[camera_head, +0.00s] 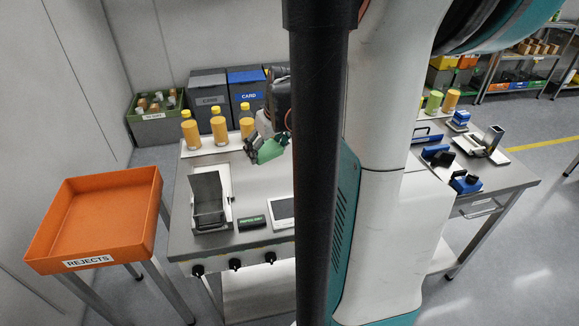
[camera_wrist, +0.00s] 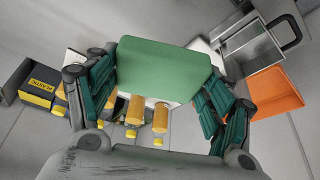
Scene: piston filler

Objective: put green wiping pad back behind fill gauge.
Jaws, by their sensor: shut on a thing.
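The green wiping pad (camera_wrist: 165,68) is held between the fingers of my gripper (camera_wrist: 160,95) in the wrist view. Its broad flat face fills the upper middle and hides part of what lies beyond. In the head view, my gripper (camera_head: 258,146) is above the bench, just right of the yellow bottles, with the green pad (camera_head: 270,151) at its fingers. A metal box with a handle (camera_head: 208,200) stands on the bench left of and below the gripper; it also shows in the wrist view (camera_wrist: 252,48). I cannot tell which thing is the fill gauge.
Several yellow bottles (camera_head: 219,130) stand on a white strip at the bench's back. A small dark green block (camera_head: 252,222) and a pale panel (camera_head: 283,210) lie near the front. The orange REJECTS tray (camera_head: 105,208) is at left. My column hides the bench's middle.

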